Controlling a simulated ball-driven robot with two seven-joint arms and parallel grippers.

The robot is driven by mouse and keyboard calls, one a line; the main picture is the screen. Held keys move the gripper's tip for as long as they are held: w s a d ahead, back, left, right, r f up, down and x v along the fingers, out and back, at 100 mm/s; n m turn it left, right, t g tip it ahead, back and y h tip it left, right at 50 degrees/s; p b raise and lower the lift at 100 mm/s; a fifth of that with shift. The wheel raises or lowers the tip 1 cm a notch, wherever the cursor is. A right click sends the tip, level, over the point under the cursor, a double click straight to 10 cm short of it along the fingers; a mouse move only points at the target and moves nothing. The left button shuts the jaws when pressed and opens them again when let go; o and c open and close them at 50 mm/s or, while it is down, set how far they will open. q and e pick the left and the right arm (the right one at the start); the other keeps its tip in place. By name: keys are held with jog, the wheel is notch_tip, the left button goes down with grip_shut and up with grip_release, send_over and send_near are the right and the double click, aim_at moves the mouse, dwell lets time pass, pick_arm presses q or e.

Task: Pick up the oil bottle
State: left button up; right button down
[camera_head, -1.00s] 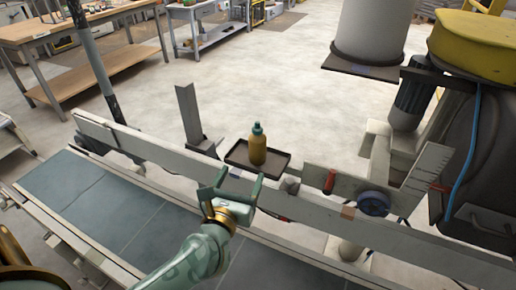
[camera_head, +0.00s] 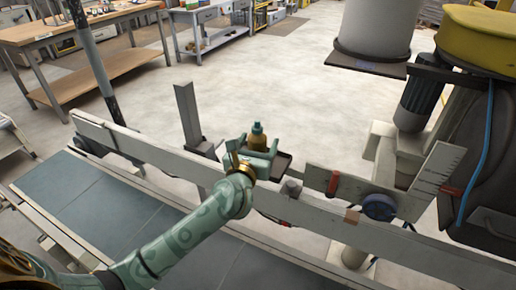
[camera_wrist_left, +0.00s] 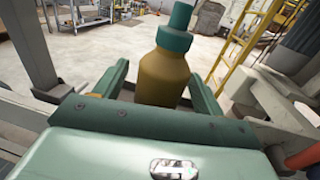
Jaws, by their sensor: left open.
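The oil bottle (camera_head: 257,138) is amber-yellow with a teal cap and stands upright on a small dark tray (camera_head: 282,163) behind the conveyor's side rail. My left gripper (camera_head: 256,150) is open at the bottle, in front of it in the head view. In the left wrist view the bottle (camera_wrist_left: 164,75) stands between the two green fingers, with gaps visible on both sides. The gripper hides its lower part. My right gripper is not in view.
The pale conveyor rail (camera_head: 330,227) runs across in front of the tray. A grey upright post (camera_head: 188,115) stands left of the bottle. A blue knob (camera_head: 379,207) and red clamp (camera_head: 332,182) are to the right.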

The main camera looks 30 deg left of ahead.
pick_arm(q)
jog(key=c, duration=1.1)
jog(key=shift+r, duration=0.1)
jog(key=shift+c, duration=0.2)
